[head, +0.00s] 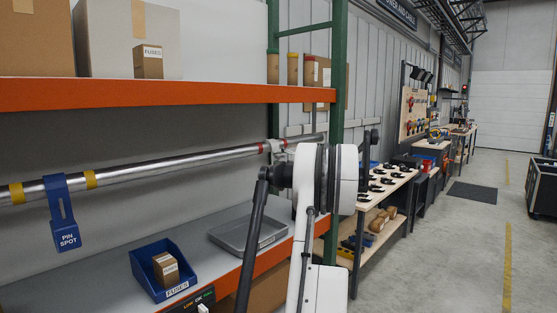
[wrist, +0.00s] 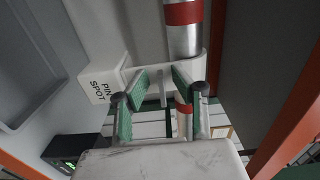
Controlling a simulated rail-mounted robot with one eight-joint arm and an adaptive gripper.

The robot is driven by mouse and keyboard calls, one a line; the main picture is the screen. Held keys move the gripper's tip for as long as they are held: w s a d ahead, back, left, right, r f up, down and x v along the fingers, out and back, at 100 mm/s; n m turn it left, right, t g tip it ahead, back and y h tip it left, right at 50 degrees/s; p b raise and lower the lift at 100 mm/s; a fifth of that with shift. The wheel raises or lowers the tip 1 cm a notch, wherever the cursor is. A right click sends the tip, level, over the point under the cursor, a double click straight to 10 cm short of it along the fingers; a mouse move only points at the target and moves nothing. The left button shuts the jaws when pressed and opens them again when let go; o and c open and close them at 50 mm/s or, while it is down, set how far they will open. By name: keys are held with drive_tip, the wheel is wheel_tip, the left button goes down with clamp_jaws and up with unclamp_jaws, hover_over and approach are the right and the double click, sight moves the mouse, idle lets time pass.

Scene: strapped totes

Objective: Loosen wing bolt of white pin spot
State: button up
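The white pin spot (wrist: 100,83) shows in the wrist view, with its lettered label at left and a white clamp part reaching across to the metal pipe (wrist: 184,43). A thin grey upright piece (wrist: 162,88), perhaps the wing bolt, stands between the fingers. My gripper (wrist: 160,88) is open, with one green-padded finger on each side of that piece. I cannot tell whether either pad touches it. The pipe (head: 160,164) runs along the shelf there, with red bands near my arm.
A blue bracket marked PIN SPOT (head: 62,215) hangs from the pipe at left between yellow bands. Below are a blue fuse bin (head: 145,277) and a grey tray (head: 222,236). An orange shelf beam (head: 150,94) runs above.

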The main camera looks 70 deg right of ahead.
drive_tip(key=v, duration=1.1)
drive_tip(key=shift+s, duration=0.3)
drive_tip(key=shift+a, duration=0.15)
